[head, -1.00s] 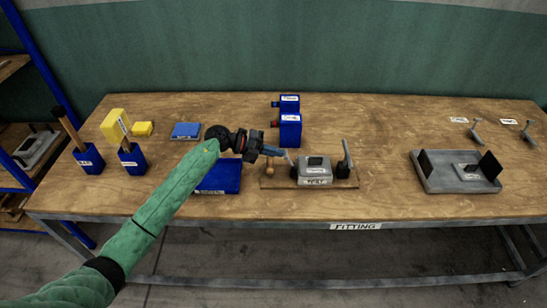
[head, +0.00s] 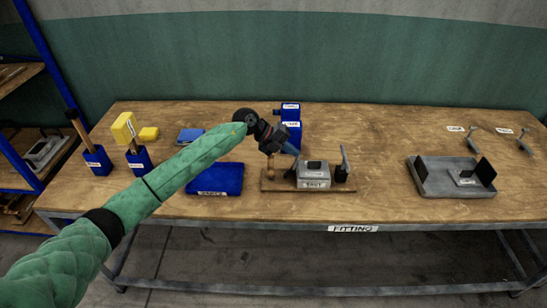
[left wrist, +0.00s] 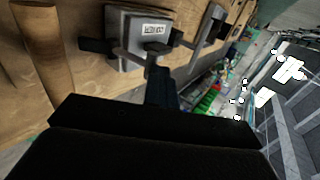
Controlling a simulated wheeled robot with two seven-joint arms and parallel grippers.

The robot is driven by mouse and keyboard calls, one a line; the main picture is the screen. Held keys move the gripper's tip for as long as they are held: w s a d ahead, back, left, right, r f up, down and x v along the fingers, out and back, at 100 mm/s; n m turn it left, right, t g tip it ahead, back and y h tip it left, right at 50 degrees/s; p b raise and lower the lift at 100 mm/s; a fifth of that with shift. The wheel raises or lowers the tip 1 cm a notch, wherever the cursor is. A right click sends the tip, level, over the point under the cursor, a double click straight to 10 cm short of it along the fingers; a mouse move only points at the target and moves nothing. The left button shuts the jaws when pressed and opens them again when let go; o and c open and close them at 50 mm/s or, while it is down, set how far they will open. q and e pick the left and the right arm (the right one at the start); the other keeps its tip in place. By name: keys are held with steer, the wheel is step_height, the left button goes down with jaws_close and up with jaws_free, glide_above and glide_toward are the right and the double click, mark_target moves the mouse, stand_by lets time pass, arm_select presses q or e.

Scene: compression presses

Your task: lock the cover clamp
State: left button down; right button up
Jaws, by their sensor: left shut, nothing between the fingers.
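My left gripper (head: 291,151) is shut and empty, pointing down right, just above that left clamp. Contact cannot be told. My right gripper is out of view.
A wooden knob post (head: 270,167) stands left of the clamp, close to my gripper. Blue blocks (head: 292,130) stand behind, and a blue tray (head: 215,179) lies left. A grey tray with black plates (head: 440,188) is at right. The bench between is clear.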

arm_select(q)
steer(key=shift+d+y, duration=0.4)
steer(key=shift+y, duration=0.1)
steer(key=shift+d+f, duration=0.2)
steer(key=shift+d, duration=0.05)
steer(key=shift+r, duration=0.95)
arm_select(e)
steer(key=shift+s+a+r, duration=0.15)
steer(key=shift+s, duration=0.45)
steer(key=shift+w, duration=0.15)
